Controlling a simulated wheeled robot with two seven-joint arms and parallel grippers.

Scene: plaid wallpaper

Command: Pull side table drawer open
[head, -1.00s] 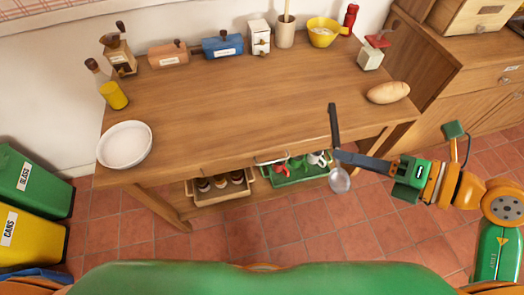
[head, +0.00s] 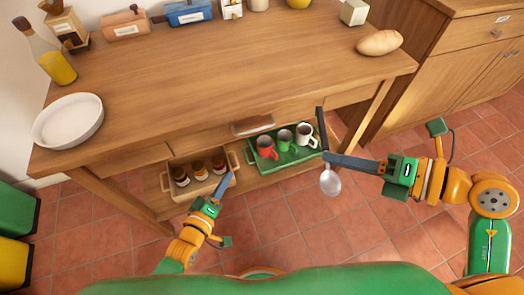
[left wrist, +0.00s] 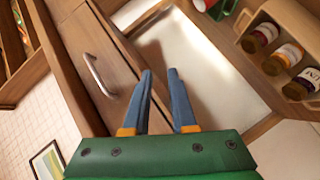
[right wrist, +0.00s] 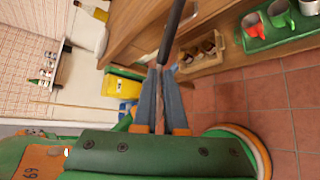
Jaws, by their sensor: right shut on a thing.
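The wooden table (head: 230,62) has drawer fronts under its top. In the left wrist view a drawer front (left wrist: 82,38) carries a curved metal handle (left wrist: 96,75). It looks shut, though the head view shows its front edge poorly. My left gripper (head: 228,177) is in front of the table, below the drawers. In the left wrist view its fingers (left wrist: 160,73) are apart, empty, and to the right of the handle without touching it. My right gripper (head: 326,155) is shut on a ladle (head: 330,183) with a black handle, at the table's right front.
A crate of jars (head: 203,187) and a green tray (head: 285,158) with mugs are on the lower shelf. A white bowl (head: 68,121), an oil bottle (head: 47,55) and bread (head: 380,43) are on the tabletop. Tiled floor in front is free.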

